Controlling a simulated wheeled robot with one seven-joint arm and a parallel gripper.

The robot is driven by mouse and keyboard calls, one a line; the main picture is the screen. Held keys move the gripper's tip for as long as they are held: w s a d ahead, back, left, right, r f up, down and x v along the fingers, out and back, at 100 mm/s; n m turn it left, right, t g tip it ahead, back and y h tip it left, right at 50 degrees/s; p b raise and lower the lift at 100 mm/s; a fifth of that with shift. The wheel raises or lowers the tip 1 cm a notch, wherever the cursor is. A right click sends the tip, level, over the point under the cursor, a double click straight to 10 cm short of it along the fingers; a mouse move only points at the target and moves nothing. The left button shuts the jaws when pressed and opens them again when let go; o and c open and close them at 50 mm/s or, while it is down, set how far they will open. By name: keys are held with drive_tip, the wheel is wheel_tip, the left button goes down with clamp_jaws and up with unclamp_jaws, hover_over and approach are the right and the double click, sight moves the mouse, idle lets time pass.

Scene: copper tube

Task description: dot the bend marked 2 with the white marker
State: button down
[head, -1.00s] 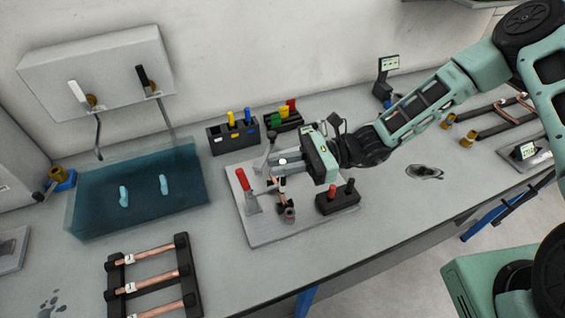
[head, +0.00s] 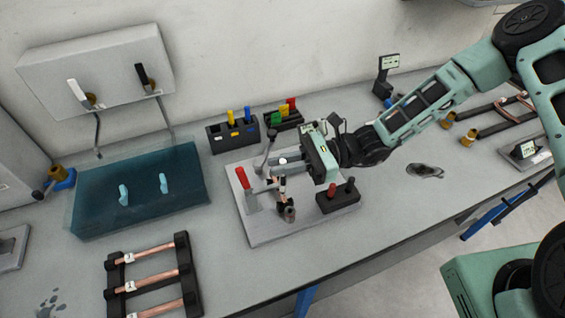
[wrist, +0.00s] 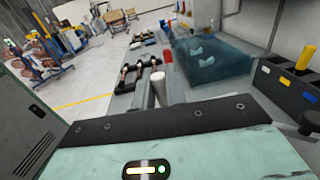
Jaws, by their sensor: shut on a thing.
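My gripper (head: 281,172) is over the bending board (head: 262,232), shut on the white marker. The marker's white end (head: 282,160) shows between the fingers, and a pale cylinder, likely the marker (wrist: 160,88), rises beyond the gripper body in the wrist view. Just below the fingers are dark fixture parts and a small bit of copper; whether the marker's tip touches anything is hidden. I cannot read a 2 on any bend. Straight copper tubes (head: 155,254) with small white tags lie on a dark rack at the front left.
The marker holder (head: 218,142) has yellow and blue markers upright; its white-labelled slot looks empty. A red-handled lever (head: 246,180) and a dark block with red and black knobs (head: 338,197) flank my gripper. A blue-green tank (head: 90,215) stands left.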

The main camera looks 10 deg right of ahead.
drive_tip(key=shift+r+p, duration=2.35)
drive_tip(key=shift+r, duration=0.65)
drive_tip(key=shift+f, duration=0.1)
